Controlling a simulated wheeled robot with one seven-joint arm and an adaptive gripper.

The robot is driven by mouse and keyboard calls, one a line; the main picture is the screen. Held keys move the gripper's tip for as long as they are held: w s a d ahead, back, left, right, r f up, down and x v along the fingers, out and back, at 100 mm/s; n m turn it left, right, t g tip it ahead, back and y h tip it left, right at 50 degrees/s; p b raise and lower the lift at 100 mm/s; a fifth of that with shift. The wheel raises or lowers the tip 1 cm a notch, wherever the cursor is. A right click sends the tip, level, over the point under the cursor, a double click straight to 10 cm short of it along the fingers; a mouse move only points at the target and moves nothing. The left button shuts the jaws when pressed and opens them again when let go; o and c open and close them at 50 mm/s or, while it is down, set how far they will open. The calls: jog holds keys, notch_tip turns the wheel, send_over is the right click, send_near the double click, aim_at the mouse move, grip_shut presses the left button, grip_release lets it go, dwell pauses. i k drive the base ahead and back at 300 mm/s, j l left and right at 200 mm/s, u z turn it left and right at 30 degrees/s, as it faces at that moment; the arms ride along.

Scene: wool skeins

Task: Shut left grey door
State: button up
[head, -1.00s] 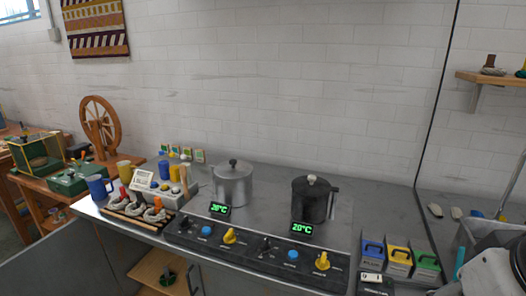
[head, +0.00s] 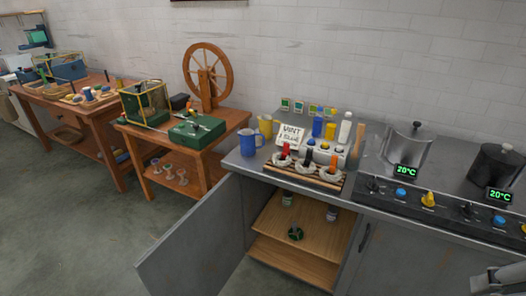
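The left grey door (head: 195,240) of the metal cabinet stands wide open in the head view, swung out to the left over the floor. The opening behind it shows wooden shelves (head: 290,262) with two small jars and a green, round-based item on them. The cabinet's right grey door (head: 410,262) looks shut, with a dark handle near its left edge. My gripper is not in view; only a pale grey part of my arm shows at the bottom right corner, well apart from the left door.
A wooden table (head: 222,133) with a spinning wheel (head: 207,75) stands left. The floor (head: 70,225) before the door is clear.

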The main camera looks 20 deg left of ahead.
aim_at(198, 255)
jog(key=k+j, duration=0.1)
jog(key=j, duration=0.8)
jog(key=k+j+z, duration=0.1)
jog(key=j, duration=0.3)
jog(key=k+j, duration=0.15)
jog(key=j, duration=0.3)
jog(key=j+z, duration=0.1)
jog(key=j, duration=0.35)
jog(key=k+j, duration=0.2)
jog(key=j, duration=0.85)
jog(key=i+j, duration=0.1)
jog(key=j, duration=0.45)
jog(key=k, duration=0.4)
jog(key=j, duration=0.2)
